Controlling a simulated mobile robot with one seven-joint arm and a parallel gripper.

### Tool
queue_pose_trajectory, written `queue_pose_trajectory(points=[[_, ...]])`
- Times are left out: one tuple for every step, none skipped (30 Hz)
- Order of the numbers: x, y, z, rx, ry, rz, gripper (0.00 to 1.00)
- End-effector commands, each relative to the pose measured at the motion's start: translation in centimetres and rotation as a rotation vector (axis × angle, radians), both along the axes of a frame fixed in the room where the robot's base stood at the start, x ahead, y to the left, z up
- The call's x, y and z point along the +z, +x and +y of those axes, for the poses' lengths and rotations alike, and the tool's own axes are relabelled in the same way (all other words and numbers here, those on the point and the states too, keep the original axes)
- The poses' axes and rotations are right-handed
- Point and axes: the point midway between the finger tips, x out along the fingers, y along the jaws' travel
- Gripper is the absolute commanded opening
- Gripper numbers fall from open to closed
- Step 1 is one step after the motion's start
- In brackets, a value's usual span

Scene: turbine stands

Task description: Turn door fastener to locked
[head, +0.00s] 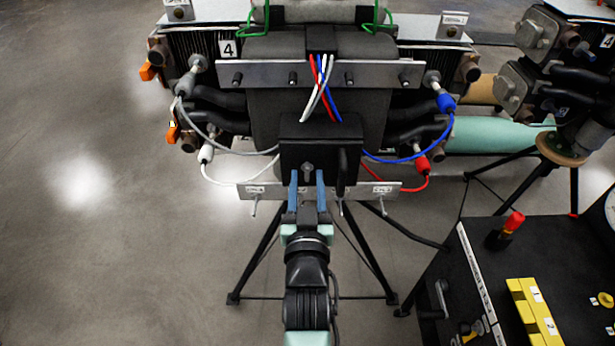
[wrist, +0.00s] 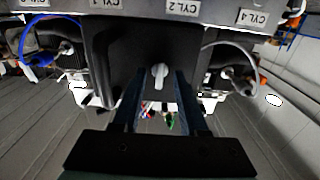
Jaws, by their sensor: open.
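The door fastener (head: 307,167) is a small grey knob on the front of a black box (head: 318,135) at the middle of the turbine stand. In the wrist view the fastener (wrist: 160,76) is a light grey handle, its long part running up and down in the picture. My gripper (head: 307,175) has its two blue fingers open at the box's front, just below the fastener. In the wrist view the gripper (wrist: 160,84) shows a finger on each side of the fastener, with gaps; I cannot tell how deep it sits between them.
White, grey, blue and red cables loop beside the box. A labelled metal strip (head: 376,189) crosses below it. The stand's black legs (head: 262,255) spread underneath. A black table (head: 455,300) with a yellow block (head: 533,312) and a red-capped item (head: 511,224) is at right. The floor at left is clear.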

Motion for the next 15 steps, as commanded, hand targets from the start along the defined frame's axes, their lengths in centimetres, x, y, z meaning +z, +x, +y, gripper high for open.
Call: queue_pose_trajectory(points=[[-0.08, 0.40, -0.05, -0.001, 0.000, -0.001, 0.42], [-0.08, 0.54, -0.05, -0.001, 0.000, 0.000, 0.42], [-0.08, 0.68, -0.06, -0.001, -0.001, 0.000, 0.42], [-0.07, 0.76, -0.06, -0.001, -0.001, 0.000, 0.42], [-0.05, 0.82, -0.06, -0.001, 0.000, 0.000, 0.42], [-0.02, 0.87, -0.06, -0.001, 0.000, 0.000, 0.42], [-0.01, 0.90, -0.06, -0.001, 0.000, 0.000, 0.42], [0.00, 0.91, -0.05, -0.001, 0.000, 0.000, 0.42], [0.01, 0.91, -0.06, -0.001, 0.000, 0.000, 0.42], [0.01, 0.90, -0.05, -0.001, 0.000, 0.000, 0.42], [0.01, 0.90, -0.05, -0.001, 0.000, 0.000, 0.42], [0.01, 0.89, -0.05, -0.001, 0.000, 0.000, 0.42], [0.01, 0.89, -0.05, -0.001, 0.000, 0.000, 0.42], [0.00, 0.89, -0.05, -0.001, 0.000, 0.000, 0.42], [-0.02, 0.88, -0.04, -0.001, -0.001, 0.000, 0.42]])
